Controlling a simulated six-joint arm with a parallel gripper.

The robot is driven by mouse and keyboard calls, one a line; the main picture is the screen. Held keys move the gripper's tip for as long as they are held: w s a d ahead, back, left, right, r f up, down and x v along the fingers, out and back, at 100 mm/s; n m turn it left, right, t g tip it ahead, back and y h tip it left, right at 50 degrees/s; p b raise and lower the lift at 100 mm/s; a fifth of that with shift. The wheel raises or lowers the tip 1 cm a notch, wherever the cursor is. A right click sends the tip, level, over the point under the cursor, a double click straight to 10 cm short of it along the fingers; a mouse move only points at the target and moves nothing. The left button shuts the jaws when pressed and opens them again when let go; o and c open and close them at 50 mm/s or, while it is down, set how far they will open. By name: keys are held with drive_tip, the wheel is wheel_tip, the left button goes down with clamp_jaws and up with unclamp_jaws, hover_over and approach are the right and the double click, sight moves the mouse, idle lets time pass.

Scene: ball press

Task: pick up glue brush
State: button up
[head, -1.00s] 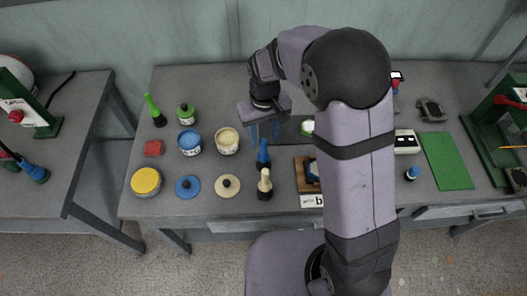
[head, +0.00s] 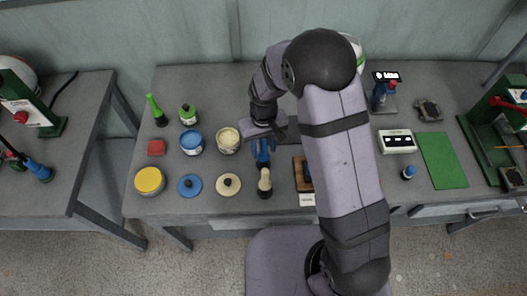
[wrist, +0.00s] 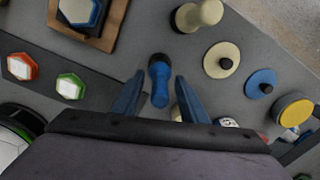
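Two handled, brush-like things stand upright on the grey table, and I cannot tell for certain which is the glue brush. The blue one (head: 263,161) is directly under my gripper (head: 263,147). The cream one with a black base (head: 265,184) stands just in front of it. In the wrist view the blue one (wrist: 159,90) lies between my two open fingers, with a gap on each side. The cream one (wrist: 199,14) is beyond the fingertips there. My gripper is open and holds nothing.
A cream pot (head: 228,142), a blue pot (head: 191,143) and a cream lid (head: 228,186) are to the left. A green brush-like thing (head: 155,112) stands farther left. A wooden tray (head: 299,177) is close on the right, partly hidden by my arm.

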clamp_jaws()
drive_tip(key=shift+r, duration=0.1)
wheel_tip(320, 180, up, 10)
drive_tip(key=b, duration=0.2)
drive_tip(key=shift+b, duration=0.4)
